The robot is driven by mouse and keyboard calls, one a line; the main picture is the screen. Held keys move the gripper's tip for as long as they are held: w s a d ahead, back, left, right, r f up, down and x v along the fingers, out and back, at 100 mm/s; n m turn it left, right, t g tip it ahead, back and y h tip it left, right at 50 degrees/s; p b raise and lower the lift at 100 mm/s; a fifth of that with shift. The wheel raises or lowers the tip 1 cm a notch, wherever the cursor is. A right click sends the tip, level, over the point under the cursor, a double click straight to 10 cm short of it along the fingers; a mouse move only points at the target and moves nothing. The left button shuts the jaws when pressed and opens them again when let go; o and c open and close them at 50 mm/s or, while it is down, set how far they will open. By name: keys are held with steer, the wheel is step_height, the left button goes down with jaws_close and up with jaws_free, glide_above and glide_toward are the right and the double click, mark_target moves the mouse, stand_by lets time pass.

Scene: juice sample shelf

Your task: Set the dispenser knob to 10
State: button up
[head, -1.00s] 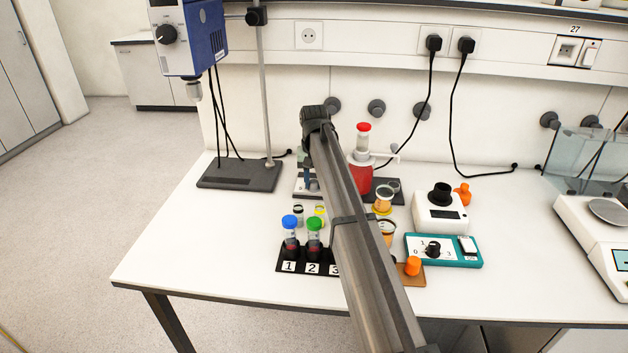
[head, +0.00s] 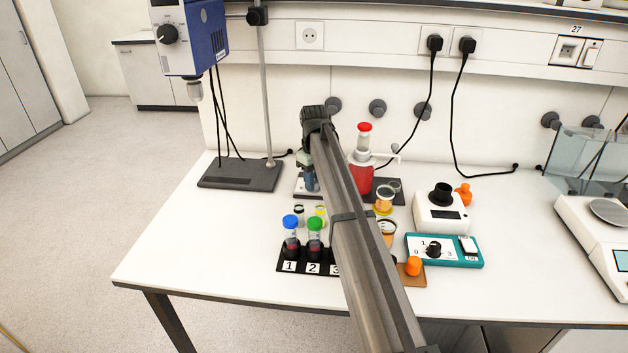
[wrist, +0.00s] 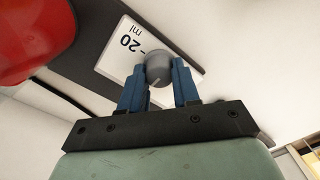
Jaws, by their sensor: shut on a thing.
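In the wrist view a grey round knob (wrist: 158,66) sits on a white plate (wrist: 112,62) marked "20" and "ml". The two blue fingers of my gripper (wrist: 159,74) are shut on the knob, one on each side. A pale line on the knob shows on its side towards my palm. Other scale numbers are not visible. In the head view the blue fingers (head: 311,179) point down at the plate; my arm hides much of this spot. The red dispenser bottle (head: 361,175) with a red cap stands just right; it also fills the wrist view's upper left (wrist: 30,35).
A black rack (head: 294,258) with blue- and green-capped tubes stands in front. To the right are a teal box (head: 465,252) with its own dial, a white device (head: 440,212) and orange-topped items. A stand base (head: 240,175) is left. The front left table is clear.

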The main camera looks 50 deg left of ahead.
stand_by(0.3)
steer(key=o, duration=1.1)
steer(key=shift+c, duration=0.2)
steer(key=shift+r, duration=0.15)
step_height(320, 180, up, 14)
steer(key=shift+f, duration=0.2)
